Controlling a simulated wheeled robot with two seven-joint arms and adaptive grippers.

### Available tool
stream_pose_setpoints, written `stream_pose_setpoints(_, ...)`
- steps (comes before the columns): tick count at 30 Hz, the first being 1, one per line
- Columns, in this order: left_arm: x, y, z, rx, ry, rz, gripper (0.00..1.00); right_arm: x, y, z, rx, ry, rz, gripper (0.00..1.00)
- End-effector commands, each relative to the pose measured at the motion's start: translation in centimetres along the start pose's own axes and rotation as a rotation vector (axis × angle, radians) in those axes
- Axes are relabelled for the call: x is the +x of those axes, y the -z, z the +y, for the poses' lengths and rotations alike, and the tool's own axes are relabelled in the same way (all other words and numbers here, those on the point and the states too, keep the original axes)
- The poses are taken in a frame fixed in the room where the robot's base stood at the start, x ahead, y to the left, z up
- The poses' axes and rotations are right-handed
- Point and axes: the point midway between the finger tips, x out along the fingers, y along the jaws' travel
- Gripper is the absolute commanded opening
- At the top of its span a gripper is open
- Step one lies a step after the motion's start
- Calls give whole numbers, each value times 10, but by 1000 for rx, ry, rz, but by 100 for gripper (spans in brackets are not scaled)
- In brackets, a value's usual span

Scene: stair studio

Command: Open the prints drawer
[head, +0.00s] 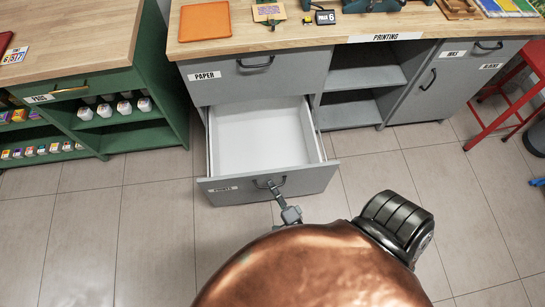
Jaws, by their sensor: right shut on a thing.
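The prints drawer (225,191) is the lower grey drawer under the paper drawer (205,77). It stands pulled out towards me, and its white inside (258,135) looks empty. Its label is small but seems to read PRINTS. My right gripper (276,190) is at the middle of its front, shut on the dark drawer handle (262,184). The large copper-coloured part of my own body hides much of the arm behind the gripper. My left gripper is not in view.
The grey printing bench has open shelves (362,78) and a cupboard door (425,85) to the right. A green cabinet (125,131) with small jars stands left. A red stool (502,96) stands far right. The tiled floor (150,235) before the drawer is clear.

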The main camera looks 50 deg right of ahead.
Motion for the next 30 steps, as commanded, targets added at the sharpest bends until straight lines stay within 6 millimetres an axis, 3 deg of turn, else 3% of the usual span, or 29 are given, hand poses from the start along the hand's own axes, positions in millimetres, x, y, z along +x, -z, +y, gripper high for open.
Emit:
stream_pose_setpoints(8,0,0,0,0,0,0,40,0,0,0,1,-2,0,0)
stream_pose_setpoints(9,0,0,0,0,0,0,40,0,0,0,1,-2,0,10)
stream_pose_setpoints(16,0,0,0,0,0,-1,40,0,-1,0,1,-1,-1,25)
stream_pose_setpoints(25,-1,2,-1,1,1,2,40,-2,-1,0,0,-1,-2,25)
stream_pose_setpoints(30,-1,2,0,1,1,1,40,-18,-1,1,0,-3,-3,25)
